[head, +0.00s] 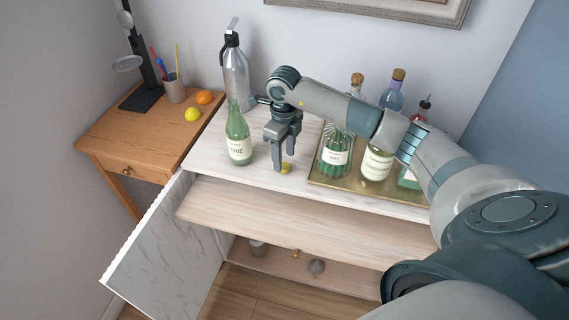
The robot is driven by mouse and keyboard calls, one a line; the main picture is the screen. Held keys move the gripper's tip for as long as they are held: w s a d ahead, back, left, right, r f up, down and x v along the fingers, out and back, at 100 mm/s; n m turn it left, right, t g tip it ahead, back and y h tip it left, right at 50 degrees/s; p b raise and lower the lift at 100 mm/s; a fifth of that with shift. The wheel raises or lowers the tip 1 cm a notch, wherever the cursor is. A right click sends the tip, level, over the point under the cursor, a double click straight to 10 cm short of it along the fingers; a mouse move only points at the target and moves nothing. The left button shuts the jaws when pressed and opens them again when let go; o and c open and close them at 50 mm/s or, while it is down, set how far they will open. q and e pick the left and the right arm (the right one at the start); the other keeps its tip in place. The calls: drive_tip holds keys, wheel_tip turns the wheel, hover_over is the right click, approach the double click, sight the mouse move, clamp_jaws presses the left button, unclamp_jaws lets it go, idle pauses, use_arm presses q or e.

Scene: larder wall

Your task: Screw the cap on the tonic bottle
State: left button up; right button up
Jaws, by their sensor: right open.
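The tonic bottle (239,150) is green glass with a pale label and stands upright on the white marble top, left of my right gripper. I see no cap on its narrow neck. My right gripper (283,161) points down, open, with its fingertips low over the marble. A small yellow object (286,168), which looks like the cap, lies on the marble right at the fingertips and is partly hidden by a finger. I cannot tell whether the fingers touch it. My left gripper is not in view.
A soda siphon (236,70) stands behind the tonic bottle. A gold tray (332,184) on the right holds several bottles and a ribbed green jar (335,150). A pull-out wooden shelf (290,220) and an open marble door (160,240) are in front. A wooden side table (135,130) is left.

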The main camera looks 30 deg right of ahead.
sight(284, 165)
drive_tip(key=shift+s+f+p, duration=0.1)
drive_tip(key=shift+f+p, duration=0.25)
drive_tip(key=shift+f, duration=0.55)
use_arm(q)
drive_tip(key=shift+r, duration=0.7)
use_arm(e)
drive_tip(key=shift+f, duration=0.45)
drive_tip(key=shift+c, duration=0.2)
drive_tip(key=c, duration=1.1)
drive_tip(key=shift+o, duration=0.2)
drive_tip(key=shift+r, duration=0.1)
